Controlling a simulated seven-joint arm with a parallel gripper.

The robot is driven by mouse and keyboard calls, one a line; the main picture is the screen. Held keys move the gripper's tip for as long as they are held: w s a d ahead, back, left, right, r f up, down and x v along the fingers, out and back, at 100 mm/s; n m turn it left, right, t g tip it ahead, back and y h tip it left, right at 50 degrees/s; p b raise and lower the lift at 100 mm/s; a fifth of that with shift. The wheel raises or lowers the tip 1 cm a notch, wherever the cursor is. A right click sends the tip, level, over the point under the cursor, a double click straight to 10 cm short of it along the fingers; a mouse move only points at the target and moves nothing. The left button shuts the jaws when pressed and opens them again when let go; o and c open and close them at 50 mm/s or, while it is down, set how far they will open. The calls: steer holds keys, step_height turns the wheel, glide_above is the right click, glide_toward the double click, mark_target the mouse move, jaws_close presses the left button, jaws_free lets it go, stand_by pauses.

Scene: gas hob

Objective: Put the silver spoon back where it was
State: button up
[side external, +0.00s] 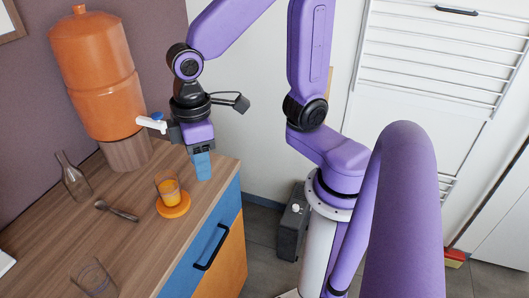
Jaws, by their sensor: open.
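A spoon (116,210) lies on the wooden counter (145,250); it looks dark grey and metallic at this size. It is just left of an orange coaster (174,207) that carries a glass of orange drink (168,186). My gripper (202,166) points down above the right side of the counter, to the right of and above the glass. It is apart from the spoon and open, with nothing seen between its blue fingers. The gap between the fingers is hard to see from this side.
A large orange clay dispenser (95,75) with a white tap stands at the back on a wooden stand (127,152). A clear bottle (74,178) stands at the left, and an empty glass (92,277) at the front. Counter between them is free. Blue and orange drawers lie below its right edge.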

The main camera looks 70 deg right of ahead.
steer(key=s+d+n, duration=0.3)
steer(key=s+d, duration=0.4)
steer(key=s, duration=0.4)
steer(key=shift+f+n, duration=0.3)
steer(key=shift+n, duration=0.1)
stand_by(0.5)
